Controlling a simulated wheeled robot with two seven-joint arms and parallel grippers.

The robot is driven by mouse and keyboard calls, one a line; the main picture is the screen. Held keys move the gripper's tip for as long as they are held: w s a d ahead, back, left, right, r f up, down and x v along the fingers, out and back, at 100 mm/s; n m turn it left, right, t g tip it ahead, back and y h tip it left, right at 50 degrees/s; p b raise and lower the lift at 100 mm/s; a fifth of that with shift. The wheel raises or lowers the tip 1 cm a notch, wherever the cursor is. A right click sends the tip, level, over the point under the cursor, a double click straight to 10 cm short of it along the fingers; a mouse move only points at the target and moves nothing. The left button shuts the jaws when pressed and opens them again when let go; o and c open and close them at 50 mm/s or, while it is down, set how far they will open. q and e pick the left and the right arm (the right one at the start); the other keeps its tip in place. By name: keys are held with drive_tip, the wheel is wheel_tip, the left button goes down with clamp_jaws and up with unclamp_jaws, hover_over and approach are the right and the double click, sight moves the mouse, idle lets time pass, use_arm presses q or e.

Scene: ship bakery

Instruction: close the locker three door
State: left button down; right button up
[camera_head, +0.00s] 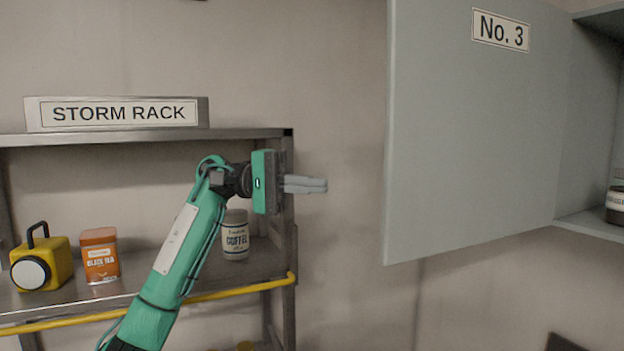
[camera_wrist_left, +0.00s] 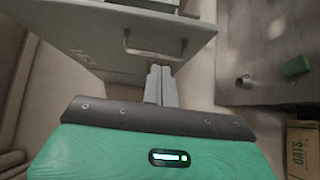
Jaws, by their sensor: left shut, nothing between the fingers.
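The locker three door (camera_head: 480,140) is a grey panel labelled No. 3. It stands open at the right of the head view, its free edge toward the left and its far side meeting the locker (camera_head: 585,222). My left gripper (camera_head: 326,185) is shut and empty, pointing right, to the left of the door's free edge with a gap in the picture. In the left wrist view its fingers (camera_wrist_left: 161,85) point toward a grey panel (camera_wrist_left: 105,30) with a bar handle (camera_wrist_left: 155,52); whether they touch it I cannot tell. My right gripper is not in view.
A dark jar (camera_head: 615,204) sits in the locker. An oats box (camera_wrist_left: 302,150) shows in the wrist view.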

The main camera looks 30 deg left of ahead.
use_arm(q)
drive_tip(key=s+d+p, duration=0.2)
drive_tip(key=d+p, duration=0.3)
drive_tip(key=d, duration=0.5)
drive_tip(key=shift+a, duration=0.1)
